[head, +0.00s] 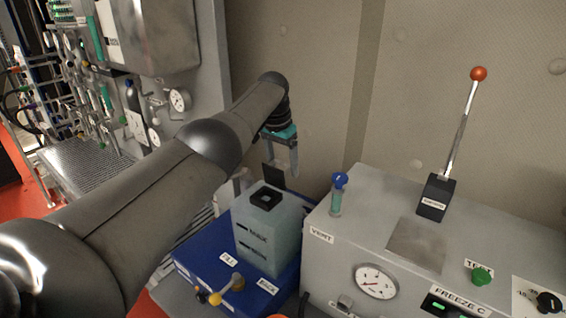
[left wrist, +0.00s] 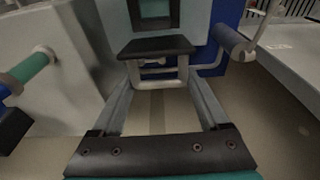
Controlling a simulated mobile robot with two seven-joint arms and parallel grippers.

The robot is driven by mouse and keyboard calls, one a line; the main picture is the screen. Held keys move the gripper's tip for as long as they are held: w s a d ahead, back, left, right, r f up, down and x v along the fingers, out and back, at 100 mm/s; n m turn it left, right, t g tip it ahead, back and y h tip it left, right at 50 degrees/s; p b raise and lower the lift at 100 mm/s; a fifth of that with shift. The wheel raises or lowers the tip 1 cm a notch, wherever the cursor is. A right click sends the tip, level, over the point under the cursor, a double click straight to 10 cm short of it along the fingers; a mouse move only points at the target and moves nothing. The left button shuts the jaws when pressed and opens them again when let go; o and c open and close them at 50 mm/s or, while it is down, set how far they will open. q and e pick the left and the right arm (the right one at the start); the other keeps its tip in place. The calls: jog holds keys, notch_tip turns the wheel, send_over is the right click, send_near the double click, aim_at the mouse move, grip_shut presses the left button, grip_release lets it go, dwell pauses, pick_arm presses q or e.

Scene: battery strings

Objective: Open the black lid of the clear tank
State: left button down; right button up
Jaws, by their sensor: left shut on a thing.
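The clear tank (head: 268,238) is a pale, blue-green box with a dark square opening (head: 265,197) on top. Its black lid (head: 273,176) stands raised, roughly upright, at the far edge of the opening. My left gripper (head: 282,164) reaches over from behind the tank, its fingers at the lid. In the left wrist view the black lid (left wrist: 157,47) lies across the fingertips (left wrist: 157,72), and the dark opening (left wrist: 154,12) shows beyond it. The gripper is shut on the lid; the exact contact is partly hidden. My right gripper is not in view.
The tank stands on a blue base (head: 208,252) with a brass valve (head: 237,283). Close on the right is a grey machine (head: 335,245) with a blue-capped vial (head: 338,195), a gauge and a red-knobbed lever (head: 462,120). The wall is close behind.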

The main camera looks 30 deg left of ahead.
pick_arm(q)
jog(key=shift+s+f, duration=0.1)
jog(key=shift+f, duration=0.05)
grip_release()
jog(key=shift+r, duration=0.25)
jog(key=shift+r, duration=0.6)
notch_tip(320, 180, up, 14)
jog(key=s+b, duration=0.1)
jog(key=s, duration=0.1)
jog(key=shift+s+f, duration=0.25)
